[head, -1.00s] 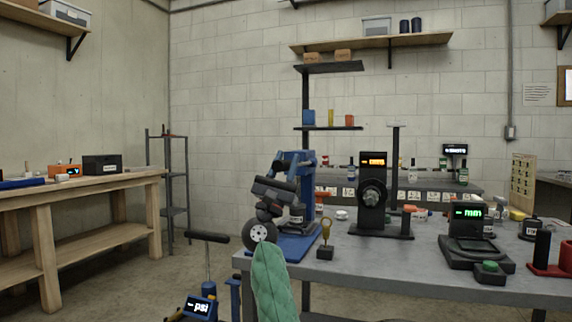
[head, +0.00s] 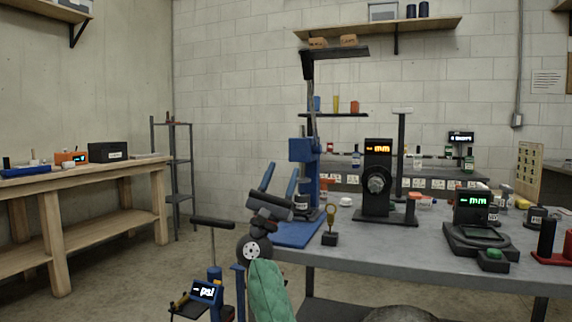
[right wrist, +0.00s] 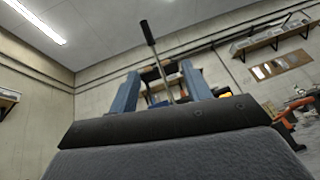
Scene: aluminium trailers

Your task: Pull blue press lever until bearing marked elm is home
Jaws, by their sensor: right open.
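The blue press (head: 303,152) stands at the left end of the grey bench on a blue base (head: 298,232). A thin lever with a dark grip (head: 308,66) rises above it, in front of a dark shelf post. The lever also shows in the right wrist view (right wrist: 149,36), rising between and beyond my fingers. My right gripper (head: 281,172) is open and empty, left of the press, its blue fingers pointing up. They also show in the right wrist view (right wrist: 158,76). A small labelled cylinder (head: 302,203) is at the press; its marking is unreadable. My left gripper is not in view.
A brass-coloured gauge on a black block (head: 330,225) stands right of the press base. A black display stand (head: 377,180) and a black scale (head: 472,220) are farther right. A psi pump (head: 207,290) stands on the floor at left.

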